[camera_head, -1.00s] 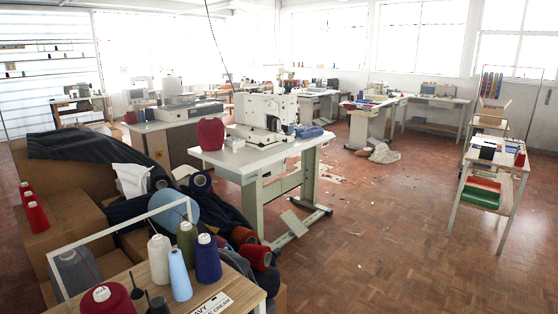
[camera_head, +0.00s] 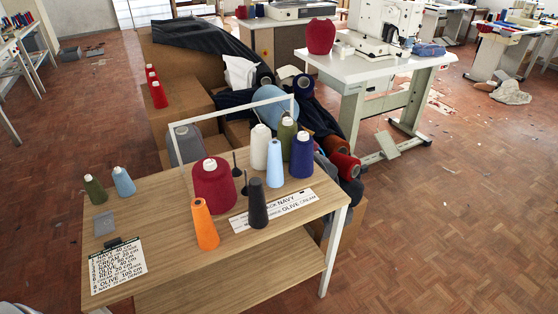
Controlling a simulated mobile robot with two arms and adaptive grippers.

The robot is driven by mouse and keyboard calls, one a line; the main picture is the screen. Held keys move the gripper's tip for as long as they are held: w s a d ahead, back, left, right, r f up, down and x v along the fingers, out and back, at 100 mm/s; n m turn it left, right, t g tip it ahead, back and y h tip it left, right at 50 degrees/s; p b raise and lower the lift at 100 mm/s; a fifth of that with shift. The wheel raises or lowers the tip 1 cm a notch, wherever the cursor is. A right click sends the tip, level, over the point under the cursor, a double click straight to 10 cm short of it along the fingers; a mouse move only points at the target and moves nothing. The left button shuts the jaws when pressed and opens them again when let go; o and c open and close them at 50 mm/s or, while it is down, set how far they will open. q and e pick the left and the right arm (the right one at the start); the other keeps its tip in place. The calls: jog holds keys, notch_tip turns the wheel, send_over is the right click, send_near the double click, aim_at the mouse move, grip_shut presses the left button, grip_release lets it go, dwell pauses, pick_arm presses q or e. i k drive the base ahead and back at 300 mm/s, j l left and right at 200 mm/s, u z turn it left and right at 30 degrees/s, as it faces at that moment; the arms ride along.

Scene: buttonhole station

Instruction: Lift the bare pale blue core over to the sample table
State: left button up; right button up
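A slim pale blue cone (camera_head: 275,165) stands upright on the wooden table (camera_head: 160,235) in front of me, between a cream cone (camera_head: 260,147) and a navy cone (camera_head: 301,157). It looks plain, with no white tip that I can make out. A shorter pale blue cone (camera_head: 123,182) with a white tip stands at the table's left side beside an olive cone (camera_head: 95,190). I cannot tell which table is the sample table. Neither of my grippers is in view.
A big red cone (camera_head: 212,184), an orange cone (camera_head: 205,226) and a black cone (camera_head: 257,204) stand nearer on the table. A white frame (camera_head: 232,110) rises behind them. Cartons and spools (camera_head: 180,110) crowd the back. Floor (camera_head: 460,220) on the right is clear.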

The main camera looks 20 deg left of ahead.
aim_at(274, 173)
jog(key=i+l+u, duration=0.65)
jog(key=l+u, duration=0.2)
jog(key=i+l+u, duration=0.25)
jog(key=l, duration=0.2)
jog(key=k+j, duration=0.05)
jog(key=k, duration=0.05)
